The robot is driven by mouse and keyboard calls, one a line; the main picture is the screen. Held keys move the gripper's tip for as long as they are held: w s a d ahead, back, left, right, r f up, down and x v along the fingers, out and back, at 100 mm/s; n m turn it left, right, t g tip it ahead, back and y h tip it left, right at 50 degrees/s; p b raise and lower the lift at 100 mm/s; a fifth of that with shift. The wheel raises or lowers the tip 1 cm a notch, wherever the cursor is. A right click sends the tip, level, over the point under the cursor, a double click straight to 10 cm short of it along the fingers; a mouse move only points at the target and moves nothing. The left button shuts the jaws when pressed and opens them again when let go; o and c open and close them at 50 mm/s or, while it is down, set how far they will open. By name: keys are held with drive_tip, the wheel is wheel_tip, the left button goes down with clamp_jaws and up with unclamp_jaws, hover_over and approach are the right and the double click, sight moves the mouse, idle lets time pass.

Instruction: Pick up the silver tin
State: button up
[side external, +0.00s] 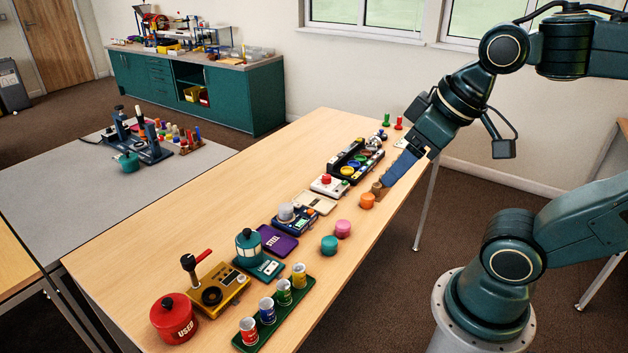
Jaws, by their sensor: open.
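No thing here is plainly the silver tin. A small silvery round item (374,141) stands near the far end of the wooden table, and a grey-topped round piece (286,211) sits on a blue device mid-table; I cannot tell if either is the tin. My gripper (384,184) is open, pointing down-left at the table's right edge, close to a small brown round piece (376,188) and an orange round piece (367,201). I cannot tell whether its jaws touch or surround the brown piece. The jaws show side-on.
Teal (329,245) and pink (343,229) round pieces lie in front. A green tray (262,339) holds several coloured cans. A red pot (173,319), a yellow device (215,292), a purple box (277,240) and a black tray (334,170) line the table. Its left strip is bare.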

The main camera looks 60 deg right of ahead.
drive_tip(key=w+d+r+n+g, duration=0.1)
drive_tip(key=w+d+n, duration=0.15)
drive_tip(key=w, duration=0.95)
drive_tip(key=n+g+y, duration=0.2)
drive_tip(key=n+y, duration=0.2)
drive_tip(key=n, duration=0.2)
hover_over(288, 206)
drive_tip(key=s+d, duration=0.3)
drive_tip(key=d, duration=0.1)
wheel_tip(288, 206, down, 24)
drive_tip(key=shift+x, duration=4.15)
drive_tip(key=shift+w+d+f, duration=0.1)
drive_tip(key=shift+w+d, duration=0.05)
drive_tip(key=shift+x, duration=2.55)
